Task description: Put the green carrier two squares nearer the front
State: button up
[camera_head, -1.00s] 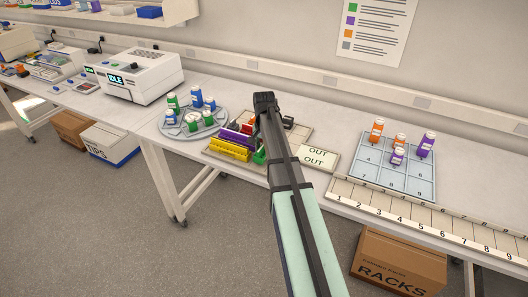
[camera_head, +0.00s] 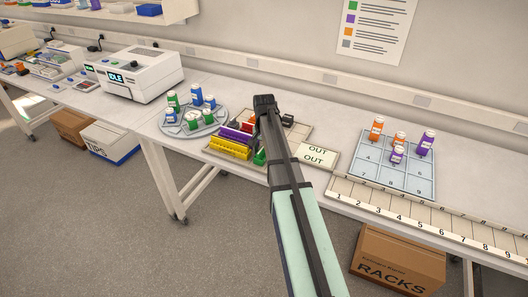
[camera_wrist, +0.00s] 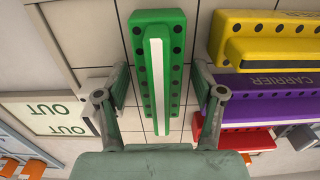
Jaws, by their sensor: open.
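The green carrier (camera_wrist: 158,60) is a long block with dark dots and a pale raised strip, lying on the gridded board (camera_wrist: 78,30). In the head view only a small part of the green carrier (camera_head: 259,158) shows beside my arm, which hides the rest. My gripper (camera_wrist: 160,88) is open above it, with one finger on each side and a visible gap to both in the wrist view. I cannot tell how far the fingers are above the board. In the head view my gripper (camera_head: 266,105) is seen from behind, its fingertips hidden.
Yellow (camera_wrist: 280,42), purple (camera_wrist: 262,95) and red (camera_wrist: 240,140) carriers lie close beside the green one. An OUT plate (camera_wrist: 48,115) is on the other side. A round vial tray (camera_head: 212,130) and a numbered vial grid (camera_head: 370,175) stand further off.

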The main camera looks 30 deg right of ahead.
notch_tip(320, 180, up, 12)
jog(key=b, duration=0.3)
jog(key=shift+r, duration=0.1)
